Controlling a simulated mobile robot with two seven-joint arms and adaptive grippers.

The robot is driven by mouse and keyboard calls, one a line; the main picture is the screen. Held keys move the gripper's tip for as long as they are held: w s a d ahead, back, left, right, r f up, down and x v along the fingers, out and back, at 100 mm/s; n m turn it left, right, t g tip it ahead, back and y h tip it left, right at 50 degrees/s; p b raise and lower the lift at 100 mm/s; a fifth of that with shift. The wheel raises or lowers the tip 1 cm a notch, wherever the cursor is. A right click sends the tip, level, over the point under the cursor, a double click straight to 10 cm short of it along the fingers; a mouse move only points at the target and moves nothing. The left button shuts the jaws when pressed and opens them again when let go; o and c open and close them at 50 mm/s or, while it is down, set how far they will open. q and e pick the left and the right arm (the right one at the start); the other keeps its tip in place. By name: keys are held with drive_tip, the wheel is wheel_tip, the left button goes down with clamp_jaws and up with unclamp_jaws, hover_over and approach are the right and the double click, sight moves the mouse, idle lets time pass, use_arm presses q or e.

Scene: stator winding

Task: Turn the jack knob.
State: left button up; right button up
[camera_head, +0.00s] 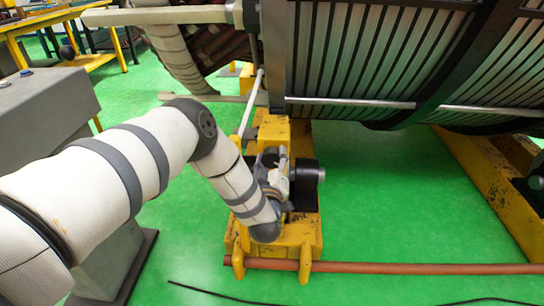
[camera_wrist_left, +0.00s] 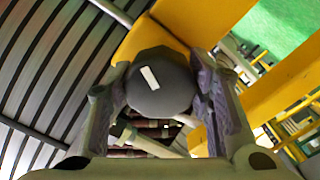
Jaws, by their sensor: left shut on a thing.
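The jack is a yellow, worn frame (camera_head: 268,228) on the green floor, below the large stator in the head view. My left arm reaches down to it from the left. My left gripper (camera_head: 277,180) is at the jack's middle, partly hidden by my own wrist. In the left wrist view, the round dark grey jack knob (camera_wrist_left: 160,84) with a white mark sits between the two fingers of my left gripper (camera_wrist_left: 158,90), which are shut on its sides. The white mark is tilted. My right gripper is in neither view.
The big ribbed stator (camera_head: 370,55) hangs above and to the right. A black cylinder (camera_head: 308,171) sticks out to the right of the jack. A reddish bar (camera_head: 420,268) runs along the floor from the jack's foot. A grey cabinet (camera_head: 45,100) stands at left.

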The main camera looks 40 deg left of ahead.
use_arm(q)
drive_tip(key=m, duration=0.4)
drive_tip(key=shift+r+m+p, duration=0.15)
drive_tip(key=shift+m+p, duration=0.15)
drive_tip(key=shift+p, duration=0.1)
drive_tip(key=m, duration=0.3)
drive_tip(key=shift+m, duration=0.4)
drive_tip(key=m, duration=1.1)
drive_tip(key=shift+a+m, duration=0.1)
drive_tip(key=shift+m, duration=0.3)
drive_tip(key=m+b, duration=0.1)
drive_tip(key=m, duration=0.2)
drive_tip(key=shift+m, duration=0.3)
drive_tip(key=m+b, duration=0.1)
drive_tip(key=m, duration=0.2)
drive_tip(key=shift+b, duration=0.3)
drive_tip(key=shift+m+b, duration=0.65)
drive_tip(key=shift+m, duration=1.35)
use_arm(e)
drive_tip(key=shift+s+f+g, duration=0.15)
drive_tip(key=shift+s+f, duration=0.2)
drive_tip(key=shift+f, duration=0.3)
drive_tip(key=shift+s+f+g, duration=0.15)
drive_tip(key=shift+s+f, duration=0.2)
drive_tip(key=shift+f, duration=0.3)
